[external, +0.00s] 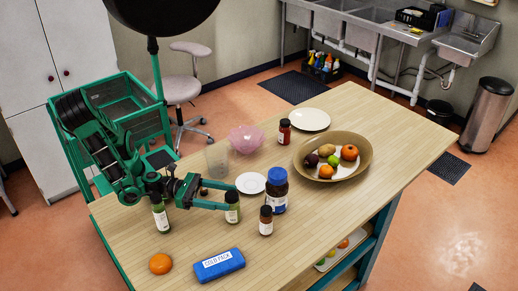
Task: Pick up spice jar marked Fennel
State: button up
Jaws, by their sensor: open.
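My gripper (226,193) is open over the near left part of the wooden table (370,130), with its green fingers pointing right. A small green jar with a dark cap and white label (232,214) stands upright at its fingertips; I cannot tell if it is between them. Another green jar (162,222) stands under my wrist, partly hidden. A brown jar with a white label (266,227) stands to the right, apart from the fingers. A red jar with a dark cap (284,135) stands farther back. The labels are too small to read, so I cannot tell which is Fennel.
A large blue-capped jar (278,200) stands close behind the brown jar. A white saucer (250,183), a clear glass (217,160) and a pink bowl (246,139) are behind the gripper. A fruit bowl (366,165) is right. A blue cold pack (219,264) and an orange (160,263) lie in front.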

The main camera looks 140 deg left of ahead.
aim_at(232, 195)
jog(key=shift+x, duration=1.55)
jog(key=c, duration=1.3)
jog(key=shift+r, duration=0.1)
jog(key=shift+r, duration=0.75)
notch_tip(232, 195, up, 3)
jog(key=shift+f, duration=0.25)
jog(key=s+a+r, duration=0.2)
jog(key=a, duration=0.1)
jog(key=s+a+r, duration=0.2)
jog(key=s+a, duration=0.1)
jog(key=s+a+r, duration=0.2)
jog(key=a, duration=0.1)
jog(key=shift+s+r, duration=0.2)
jog(key=shift+r, duration=0.2)
